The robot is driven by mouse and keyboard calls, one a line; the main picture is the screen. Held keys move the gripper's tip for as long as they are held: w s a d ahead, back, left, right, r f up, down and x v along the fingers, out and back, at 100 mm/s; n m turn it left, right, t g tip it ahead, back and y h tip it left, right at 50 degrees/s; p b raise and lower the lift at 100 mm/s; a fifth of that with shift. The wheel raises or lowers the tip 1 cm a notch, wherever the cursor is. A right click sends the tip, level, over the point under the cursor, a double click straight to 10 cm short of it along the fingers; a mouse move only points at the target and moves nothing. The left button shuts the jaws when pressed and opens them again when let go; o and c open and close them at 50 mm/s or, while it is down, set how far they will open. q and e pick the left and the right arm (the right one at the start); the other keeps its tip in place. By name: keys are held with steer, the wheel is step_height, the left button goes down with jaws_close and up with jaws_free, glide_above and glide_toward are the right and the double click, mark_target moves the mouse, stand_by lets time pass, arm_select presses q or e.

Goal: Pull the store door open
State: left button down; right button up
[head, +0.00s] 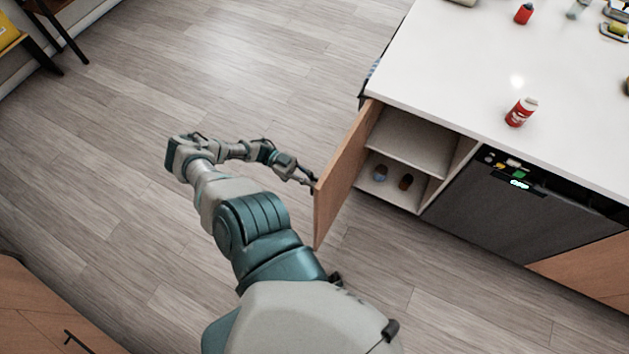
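The wooden store door (341,177) stands wide open, swung out from the left end of the white-topped island. Behind it is the store (408,150), with two shelf levels. My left gripper (312,184) is at the door's outer face, close to its free edge. It seems to touch the door or nearly so. Its fingers are small and partly merged with the edge, so whether they are open or shut is unclear. My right gripper is not in view.
Two small jars (393,178) stand on the lower shelf. A dark dishwasher (510,210) is right of the store. A red bottle (520,112) and other items stand on the countertop (470,80). A wooden cabinet (40,315) is at lower left. The floor left of the door is clear.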

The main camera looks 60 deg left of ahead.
arm_select(q)
steer(key=c, duration=1.2)
jaws_free()
steer(key=shift+w+d+f, duration=0.1)
steer(key=shift+d, duration=0.15)
steer(key=shift+a, duration=0.15)
steer(key=v, duration=1.1)
steer(key=shift+s+a, duration=0.2)
steer(key=shift+a, duration=0.15)
